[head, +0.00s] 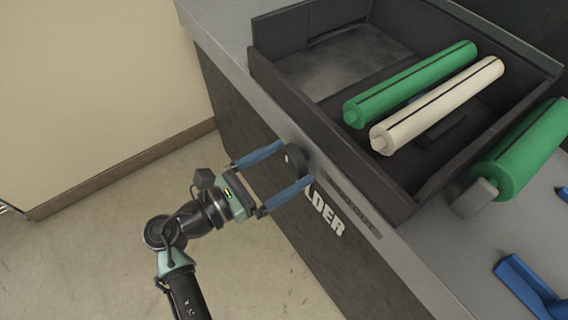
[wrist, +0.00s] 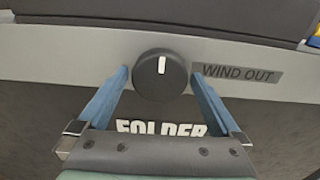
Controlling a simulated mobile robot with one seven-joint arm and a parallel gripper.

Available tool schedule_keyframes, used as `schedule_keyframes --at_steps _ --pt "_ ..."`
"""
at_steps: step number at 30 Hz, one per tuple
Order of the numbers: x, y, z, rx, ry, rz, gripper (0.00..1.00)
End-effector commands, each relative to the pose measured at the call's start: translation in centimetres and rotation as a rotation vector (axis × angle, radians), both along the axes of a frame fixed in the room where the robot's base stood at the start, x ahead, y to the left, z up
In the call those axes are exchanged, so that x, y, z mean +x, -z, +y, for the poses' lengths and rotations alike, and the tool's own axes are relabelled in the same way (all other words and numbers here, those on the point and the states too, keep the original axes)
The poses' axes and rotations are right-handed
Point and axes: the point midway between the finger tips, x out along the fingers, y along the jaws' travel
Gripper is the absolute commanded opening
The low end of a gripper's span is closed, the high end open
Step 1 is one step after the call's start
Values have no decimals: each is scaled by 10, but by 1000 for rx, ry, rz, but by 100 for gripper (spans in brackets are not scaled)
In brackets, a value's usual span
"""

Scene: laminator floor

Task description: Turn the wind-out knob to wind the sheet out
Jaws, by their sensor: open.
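The wind-out knob (wrist: 160,76) is round and black with a white pointer line standing about upright. It sits on the grey front strip of the machine, left of a "WIND OUT" label (wrist: 236,73). In the head view the knob (head: 294,157) shows between my fingers. My gripper (head: 283,167) is open, with one blue finger on either side of the knob. In the wrist view my gripper (wrist: 160,82) has its fingertips beside the knob; I cannot tell whether they touch it. No sheet can be made out clearly.
A dark open tray (head: 290,88) sits on the machine top, with a green roller (head: 412,84) and a cream roller (head: 440,105) over it. Another green roller (head: 520,152) and a blue part (head: 528,284) lie at the right. Floor at the left is clear.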

Motion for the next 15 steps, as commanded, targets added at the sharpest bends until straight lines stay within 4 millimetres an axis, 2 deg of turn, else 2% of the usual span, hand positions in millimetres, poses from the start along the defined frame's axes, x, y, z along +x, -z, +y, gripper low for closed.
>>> schedule_keyframes --at_steps 7,15 --pt "1 0 -1 1 0 -1 100" --pt "0 0 0 1 0 -1 51"
